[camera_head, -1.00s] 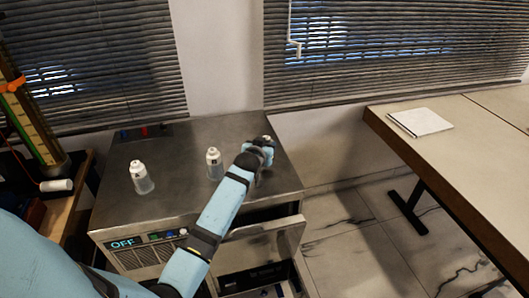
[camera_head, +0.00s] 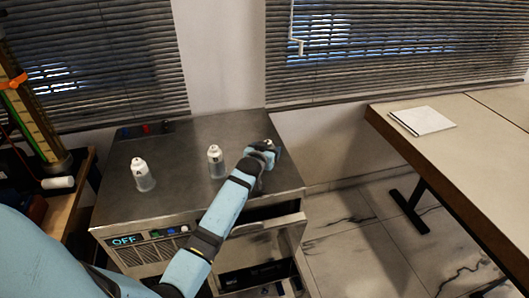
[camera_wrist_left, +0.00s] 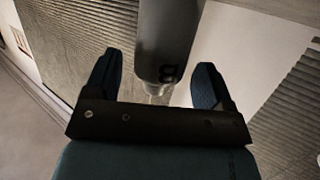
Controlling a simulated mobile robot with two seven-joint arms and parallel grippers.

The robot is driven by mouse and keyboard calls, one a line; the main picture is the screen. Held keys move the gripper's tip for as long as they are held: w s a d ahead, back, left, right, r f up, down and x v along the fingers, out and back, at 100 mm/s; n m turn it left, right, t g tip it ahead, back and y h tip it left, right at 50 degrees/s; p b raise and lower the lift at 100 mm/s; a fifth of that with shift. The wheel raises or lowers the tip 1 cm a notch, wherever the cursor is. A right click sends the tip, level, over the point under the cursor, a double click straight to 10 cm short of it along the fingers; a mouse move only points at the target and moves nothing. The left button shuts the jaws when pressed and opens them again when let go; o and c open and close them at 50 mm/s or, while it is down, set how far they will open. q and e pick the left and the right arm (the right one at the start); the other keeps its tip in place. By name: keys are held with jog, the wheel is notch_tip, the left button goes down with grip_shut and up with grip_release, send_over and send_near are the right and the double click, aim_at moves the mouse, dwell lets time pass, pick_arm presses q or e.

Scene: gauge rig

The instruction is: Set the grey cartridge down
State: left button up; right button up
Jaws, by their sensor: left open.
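My left gripper (camera_head: 266,152) is at the right back part of the dark cabinet top (camera_head: 180,140). A grey cartridge (camera_wrist_left: 167,40) stands between its open fingers in the left wrist view, with clear gaps on both sides. It bears a dark mark like a B or 8 and has a narrow, paler end. In the head view it is mostly hidden by the gripper, with only a small pale tip showing, and its contact with the top is hidden. My right gripper is not in view.
Two white-capped bottles stand on the cabinet top, one at left (camera_head: 142,174) and one in the middle (camera_head: 215,161). The cabinet front has an "OFF" display (camera_head: 124,240) and an open drawer (camera_head: 268,240). A table with a notepad (camera_head: 422,120) is at right.

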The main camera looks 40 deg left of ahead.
pick_arm(q)
jog(key=v, duration=1.2)
jog(key=s+d+f+m+g+h, duration=0.1)
jog(key=s+d+f+m+h, duration=0.1)
jog(key=s+d+f, duration=0.3)
jog(key=s+d+f+m+g+h, duration=0.1)
jog(key=s+d+f, duration=0.5)
jog(key=s, duration=0.6)
jog(key=s+d+f+m+g+h, duration=0.1)
jog(key=s+d+f+m+h, duration=0.2)
jog(key=s+d+f, duration=0.3)
jog(key=s+d+h, duration=0.1)
jog(key=s+d, duration=0.2)
jog(key=shift+s+d+f, duration=0.2)
jog(key=shift+s+d, duration=0.1)
jog(key=shift+d, duration=0.05)
